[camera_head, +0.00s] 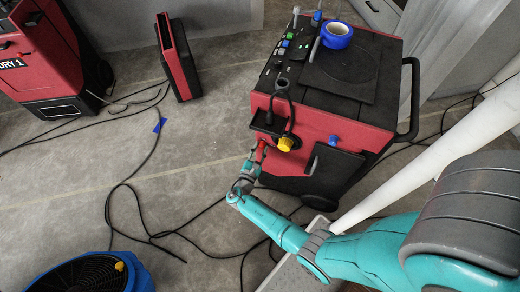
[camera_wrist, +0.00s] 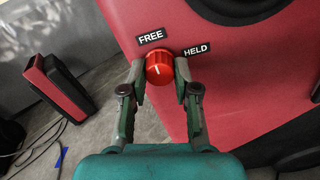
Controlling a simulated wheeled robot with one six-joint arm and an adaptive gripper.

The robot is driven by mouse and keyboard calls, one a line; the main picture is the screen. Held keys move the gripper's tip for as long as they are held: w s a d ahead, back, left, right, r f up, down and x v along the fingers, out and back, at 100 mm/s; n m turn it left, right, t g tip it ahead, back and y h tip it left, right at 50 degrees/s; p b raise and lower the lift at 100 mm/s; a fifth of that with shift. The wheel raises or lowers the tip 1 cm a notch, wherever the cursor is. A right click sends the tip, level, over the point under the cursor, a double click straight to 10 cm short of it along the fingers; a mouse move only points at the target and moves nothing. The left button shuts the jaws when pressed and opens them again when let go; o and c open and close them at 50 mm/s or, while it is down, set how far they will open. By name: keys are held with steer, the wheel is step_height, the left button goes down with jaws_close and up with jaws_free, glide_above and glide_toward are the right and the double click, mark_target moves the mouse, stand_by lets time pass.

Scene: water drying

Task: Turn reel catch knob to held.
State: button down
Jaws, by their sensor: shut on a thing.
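The reel catch knob (camera_wrist: 158,70) is a round red knob with a pale pointer line on the red front of the machine (camera_head: 325,130). In the wrist view the FREE label (camera_wrist: 151,37) is above it and the HELD label (camera_wrist: 195,50) is to its upper right. The short pale line looks nearer to FREE, but it is small. My gripper (camera_wrist: 160,76) has one finger on each side of the knob and is shut on it.
A yellow knob (camera_head: 286,144) with a black cable above it and a blue knob (camera_head: 333,140) are nearby on the same front. Blue tape (camera_head: 337,35) lies on top. A blue fan (camera_head: 75,275), a red-black panel (camera_head: 177,60) and loose cables are on the floor.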

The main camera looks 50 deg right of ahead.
steer(key=shift+m, duration=0.4)
steer(key=m, duration=1.2)
steer(key=shift+r+m, duration=0.1)
steer(key=shift+m, duration=2.3)
steer(key=c, duration=0.9)
jaws_free()
steer(key=shift+o, duration=0.2)
